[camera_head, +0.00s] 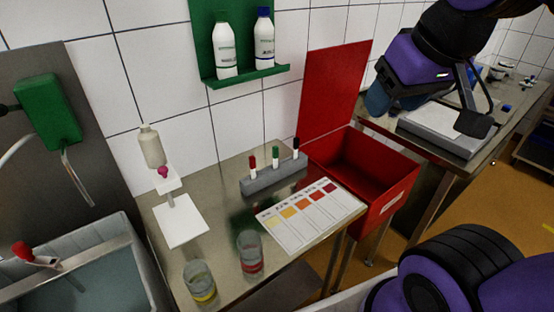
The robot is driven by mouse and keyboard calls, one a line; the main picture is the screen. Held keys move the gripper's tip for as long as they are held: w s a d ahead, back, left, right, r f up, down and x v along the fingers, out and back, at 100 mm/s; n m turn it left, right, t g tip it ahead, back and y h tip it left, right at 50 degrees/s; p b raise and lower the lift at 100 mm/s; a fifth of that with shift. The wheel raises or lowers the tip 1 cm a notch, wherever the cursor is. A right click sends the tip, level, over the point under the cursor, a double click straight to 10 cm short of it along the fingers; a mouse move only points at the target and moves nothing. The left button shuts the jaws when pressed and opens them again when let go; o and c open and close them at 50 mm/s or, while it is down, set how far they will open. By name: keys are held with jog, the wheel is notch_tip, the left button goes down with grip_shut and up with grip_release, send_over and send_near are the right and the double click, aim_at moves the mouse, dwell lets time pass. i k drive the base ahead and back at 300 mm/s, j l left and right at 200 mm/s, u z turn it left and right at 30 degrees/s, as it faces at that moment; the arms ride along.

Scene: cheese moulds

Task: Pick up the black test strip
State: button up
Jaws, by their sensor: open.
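The black-topped test strip (296,148) stands upright at the right end of a grey holder (273,178) on the steel table. A green-topped strip (275,156) and a red-topped strip (253,167) stand in the same holder, to its left. My gripper (430,110) is at the upper right, up and to the right of the holder and well apart from it. It is open, and I see nothing held in it.
A red box (394,192) with a raised lid stands right of the holder. A colour chart (310,215) lies in front. Two glasses, one with a red band (250,255), one yellow (200,284), stand at the front. A green shelf (247,75) with bottles hangs above.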

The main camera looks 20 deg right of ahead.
aim_at(296, 140)
jog(key=l, duration=0.3)
jog(key=i+l, duration=0.15)
jog(key=l, duration=0.2)
jog(key=i+l+u, duration=0.25)
jog(key=l, duration=0.25)
jog(key=l+u, duration=0.3)
jog(key=l, duration=0.15)
